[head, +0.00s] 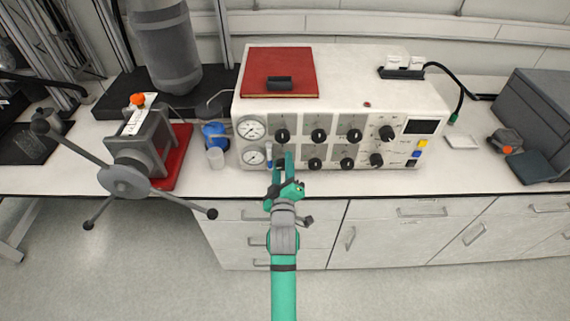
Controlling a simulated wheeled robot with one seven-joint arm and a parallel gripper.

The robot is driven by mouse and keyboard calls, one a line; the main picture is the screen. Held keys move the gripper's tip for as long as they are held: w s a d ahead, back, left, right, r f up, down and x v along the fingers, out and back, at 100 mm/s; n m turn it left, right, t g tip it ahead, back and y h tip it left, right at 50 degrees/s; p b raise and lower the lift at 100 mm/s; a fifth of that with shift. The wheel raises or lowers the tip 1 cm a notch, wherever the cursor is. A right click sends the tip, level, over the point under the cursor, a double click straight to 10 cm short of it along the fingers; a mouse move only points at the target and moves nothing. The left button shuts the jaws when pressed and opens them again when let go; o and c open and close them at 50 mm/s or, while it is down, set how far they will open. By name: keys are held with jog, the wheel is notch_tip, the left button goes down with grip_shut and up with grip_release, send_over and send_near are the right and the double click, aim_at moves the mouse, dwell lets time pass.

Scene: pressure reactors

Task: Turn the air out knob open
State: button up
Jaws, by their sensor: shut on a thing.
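The white control panel (300,150) on the bench has two rows of dark round knobs. Their labels are too small to read, so I cannot tell which is the air out knob. My green gripper (282,157) reaches up to the lower left of the panel front, just below the leftmost upper knob (282,136). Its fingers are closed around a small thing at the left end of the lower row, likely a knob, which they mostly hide. The lower knob to its right (315,164) is clear of my fingers.
Two round gauges (252,129) sit left of the knobs. A small white and blue fitting (269,154) is close to my left finger. A blue-capped bottle (214,134) and a clamp with long handles (127,181) stand to the left. A red book (279,66) lies on the panel.

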jog(key=shift+s+n, duration=0.1)
jog(key=shift+n, duration=0.5)
jog(key=o, duration=0.9)
jog(key=shift+o, duration=0.8)
jog(key=shift+w, duration=0.2)
jog(key=shift+s+d, duration=0.25)
jog(key=shift+s, duration=0.1)
jog(key=s, duration=1)
jog(key=shift+a, duration=0.2)
